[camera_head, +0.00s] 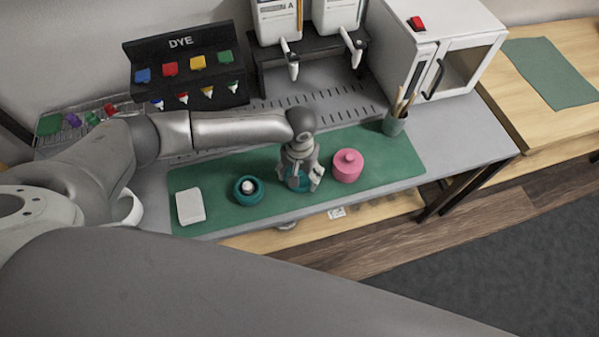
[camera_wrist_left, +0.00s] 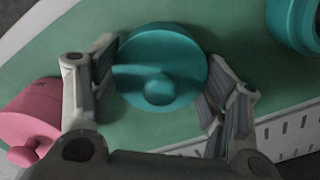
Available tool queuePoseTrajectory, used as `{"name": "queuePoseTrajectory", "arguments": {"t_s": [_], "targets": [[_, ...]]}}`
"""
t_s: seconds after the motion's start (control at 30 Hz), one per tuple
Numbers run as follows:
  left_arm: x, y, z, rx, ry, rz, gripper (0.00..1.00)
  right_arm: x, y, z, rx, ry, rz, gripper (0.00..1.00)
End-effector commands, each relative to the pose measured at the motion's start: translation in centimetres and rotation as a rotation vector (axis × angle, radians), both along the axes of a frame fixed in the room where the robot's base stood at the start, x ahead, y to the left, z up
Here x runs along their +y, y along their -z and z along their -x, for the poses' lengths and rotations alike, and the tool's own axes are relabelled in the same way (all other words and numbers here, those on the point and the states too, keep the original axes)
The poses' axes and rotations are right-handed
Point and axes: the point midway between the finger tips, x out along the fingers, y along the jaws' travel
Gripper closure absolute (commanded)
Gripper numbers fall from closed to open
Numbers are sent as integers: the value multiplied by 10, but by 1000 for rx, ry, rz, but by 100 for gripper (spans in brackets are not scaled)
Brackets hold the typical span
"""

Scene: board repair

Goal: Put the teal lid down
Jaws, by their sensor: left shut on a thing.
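The teal lid (camera_head: 298,185) is round with a knob and is held in my left gripper (camera_head: 302,179), low over the green mat (camera_head: 228,213). In the left wrist view the lid (camera_wrist_left: 168,62) lies between the two fingers, knob towards the camera. I cannot tell whether it touches the mat. The open teal jar (camera_head: 243,198), with something white inside, stands to the left of the lid, apart from it. Its side also shows at the upper right of the left wrist view (camera_wrist_left: 292,25). My right gripper is not in view.
A pink lidded jar (camera_head: 348,168) stands close to the right of my left gripper. A white block (camera_head: 190,206) lies at the mat's left end. A cup of sticks (camera_head: 394,126) stands at the back right. The dye rack (camera_head: 180,62) and dispensers stand behind.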

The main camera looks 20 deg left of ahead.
Motion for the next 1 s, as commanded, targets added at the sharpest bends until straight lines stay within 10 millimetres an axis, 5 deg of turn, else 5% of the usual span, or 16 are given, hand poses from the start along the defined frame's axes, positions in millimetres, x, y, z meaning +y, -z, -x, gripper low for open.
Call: {"name": "queuePoseTrajectory", "arguments": {"t_s": [0.07,0.1,0.23,0.67,1.0], "targets": [[0,3,0,0,0,1,49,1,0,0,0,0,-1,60],[0,2,0,0,0,1,26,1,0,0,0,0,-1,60],[0,2,0,0,0,0,9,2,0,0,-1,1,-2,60],[0,-3,0,0,-1,0,9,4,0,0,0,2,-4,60],[0,-64,-1,-3,0,2,9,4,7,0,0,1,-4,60]]}}
